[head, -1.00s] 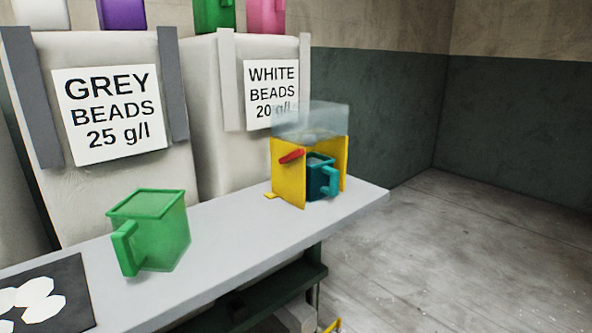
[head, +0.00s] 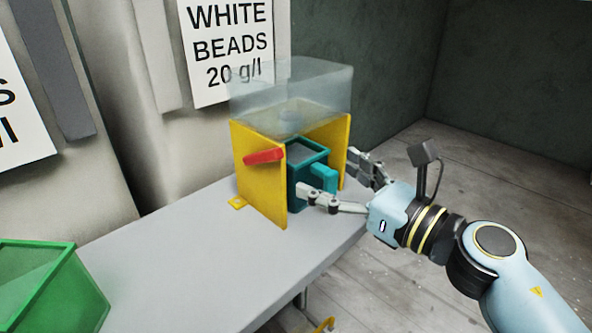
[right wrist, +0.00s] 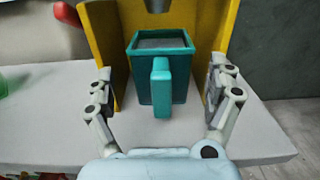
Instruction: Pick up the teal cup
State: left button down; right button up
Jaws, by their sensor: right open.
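The teal cup (head: 296,170) stands upright on the bench inside the yellow dispenser frame (head: 262,178), below its clear hopper. In the right wrist view the teal cup (right wrist: 146,82) is centred, its handle (right wrist: 161,87) facing me, and grey contents show inside its rim. My right gripper (head: 334,177) is open, with its fingers apart on either side of the handle. In the right wrist view the fingers of my right gripper (right wrist: 161,90) are clear of the handle and the cup. My left gripper is not in view.
A red lever (head: 264,157) sticks out from the dispenser's left side. The clear hopper (head: 290,90) is above the cup. Bench space between the green cup and dispenser is clear.

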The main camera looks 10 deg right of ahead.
aim_at(313, 166)
jog(key=shift+w+a, duration=0.3)
jog(key=shift+w, duration=0.2)
jog(key=x, duration=0.5)
jog(key=shift+w+a, duration=0.15)
jog(key=shift+w, duration=0.2)
jog(key=shift+c, duration=0.6)
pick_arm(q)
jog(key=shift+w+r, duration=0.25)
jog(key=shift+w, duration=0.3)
pick_arm(e)
jog(key=c, duration=0.9)
